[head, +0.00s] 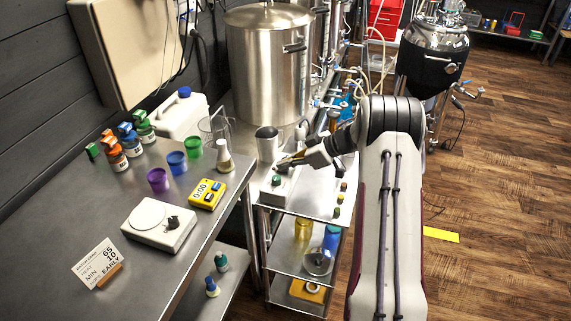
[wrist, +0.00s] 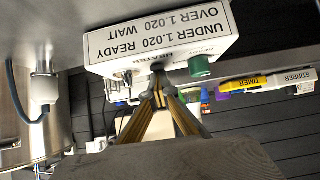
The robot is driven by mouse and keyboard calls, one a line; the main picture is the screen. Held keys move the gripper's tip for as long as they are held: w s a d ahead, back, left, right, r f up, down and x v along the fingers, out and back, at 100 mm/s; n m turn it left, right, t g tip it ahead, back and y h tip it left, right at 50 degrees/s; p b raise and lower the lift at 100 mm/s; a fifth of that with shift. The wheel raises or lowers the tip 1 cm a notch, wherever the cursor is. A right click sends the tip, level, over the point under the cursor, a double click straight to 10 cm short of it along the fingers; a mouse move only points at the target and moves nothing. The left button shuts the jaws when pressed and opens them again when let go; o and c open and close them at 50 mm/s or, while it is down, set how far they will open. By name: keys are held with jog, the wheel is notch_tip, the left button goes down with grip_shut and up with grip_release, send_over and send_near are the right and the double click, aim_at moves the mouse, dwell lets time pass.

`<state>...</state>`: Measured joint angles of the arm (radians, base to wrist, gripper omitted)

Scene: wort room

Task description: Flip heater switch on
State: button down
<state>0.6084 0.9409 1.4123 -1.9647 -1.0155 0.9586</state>
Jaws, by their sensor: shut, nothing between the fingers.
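The heater switch box is a white box (wrist: 165,30) labelled HEATER, upside down in the wrist view. Its front reads UNDER 1.020 READY, OVER 1.020 WAIT. A green knob (wrist: 199,66) sticks out of it beside the HEATER label. In the head view the box (head: 284,190) stands on the steel cart, green knob (head: 276,180) on top. My gripper (wrist: 157,69) is shut and empty, its dark tips at the box beside the HEATER label. The tips hide the switch lever, and I cannot tell its position or whether they touch it. In the head view my gripper (head: 282,165) is over the box's far end.
A steel kettle (head: 268,70) stands behind the cart. A bench (head: 105,190) at left holds a yellow timer (head: 207,194), a white stirrer (head: 158,224), several bottles and coloured cups. Open wooden floor (head: 500,200) lies at right.

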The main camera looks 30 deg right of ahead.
jog(key=shift+a+f, duration=0.25)
jog(key=shift+f, duration=0.05)
jog(key=shift+w+a+r, duration=0.1)
jog(key=shift+w+a, duration=0.25)
jog(key=shift+a, duration=0.05)
jog(key=shift+w+r, duration=0.1)
jog(key=shift+r, duration=0.15)
jog(key=shift+r, duration=0.1)
jog(key=shift+r, duration=0.75)
notch_tip(320, 180, up, 2)
jog(key=shift+r, duration=0.1)
jog(key=r+v, duration=0.1)
jog(key=v, duration=0.9)
jog(key=shift+w+a, duration=0.25)
jog(key=shift+w, duration=0.05)
